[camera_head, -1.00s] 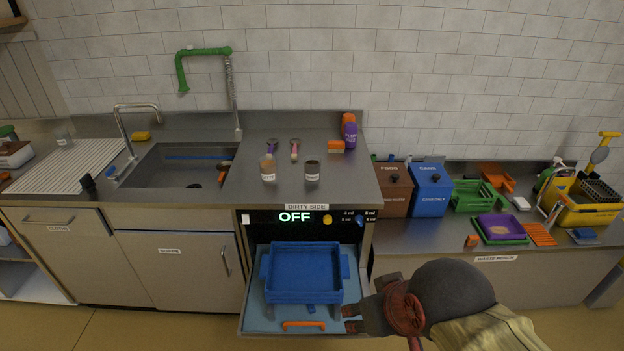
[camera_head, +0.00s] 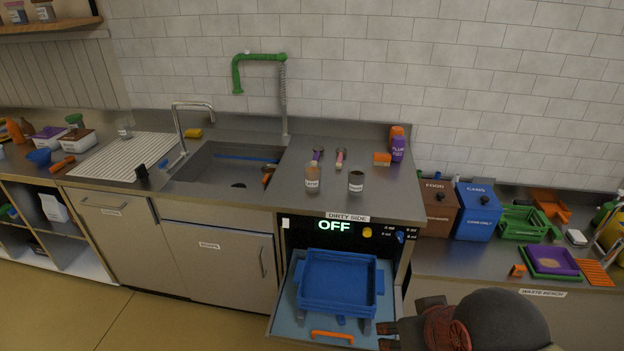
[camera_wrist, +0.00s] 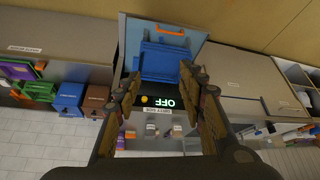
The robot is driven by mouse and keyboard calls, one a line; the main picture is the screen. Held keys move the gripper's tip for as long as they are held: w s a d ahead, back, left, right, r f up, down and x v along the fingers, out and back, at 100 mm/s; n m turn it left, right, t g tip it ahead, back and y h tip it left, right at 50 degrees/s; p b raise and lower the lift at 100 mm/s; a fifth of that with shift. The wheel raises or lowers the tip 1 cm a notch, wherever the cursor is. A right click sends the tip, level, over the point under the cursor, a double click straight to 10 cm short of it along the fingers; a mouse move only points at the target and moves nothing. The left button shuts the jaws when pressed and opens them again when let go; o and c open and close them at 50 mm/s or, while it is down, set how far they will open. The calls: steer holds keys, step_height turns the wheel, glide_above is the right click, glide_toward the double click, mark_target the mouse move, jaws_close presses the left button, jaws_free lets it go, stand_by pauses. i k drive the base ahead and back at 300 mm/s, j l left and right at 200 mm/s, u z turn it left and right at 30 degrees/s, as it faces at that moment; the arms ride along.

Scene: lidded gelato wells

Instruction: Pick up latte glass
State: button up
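Two small labelled glasses stand upright on the steel top above the dishwasher. The left one, with pale brown contents, appears to be the latte glass (camera_head: 312,178); its label is too small to read surely. The darker glass (camera_head: 356,182) stands just to its right. My gripper (camera_head: 386,333) is low at the bottom right, beside the open dishwasher door and well below the glasses. In the wrist view, which is upside down, my gripper (camera_wrist: 160,78) has its fingers wide apart with nothing between them. The glasses show small beyond the fingers there.
The dishwasher door (camera_head: 285,325) is folded down with a blue rack (camera_head: 340,290) on it. Spoons (camera_head: 340,158), an orange sponge (camera_head: 382,159) and a purple bottle (camera_head: 398,148) lie or stand behind the glasses. The sink (camera_head: 205,175) is left; brown and blue bins (camera_head: 474,212) are right.

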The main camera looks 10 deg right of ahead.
mark_target(312, 170)
steer(key=i+j+z, duration=0.15)
steer(key=i+j, duration=0.15)
steer(key=i+j+z, duration=0.1)
steer(key=i+j, duration=0.15)
steer(key=j, duration=0.2)
steer(key=i+j+z, duration=0.15)
steer(key=j, duration=0.25)
steer(key=i+j+z, duration=0.1)
steer(key=i+j, duration=0.2)
steer(key=j, duration=0.15)
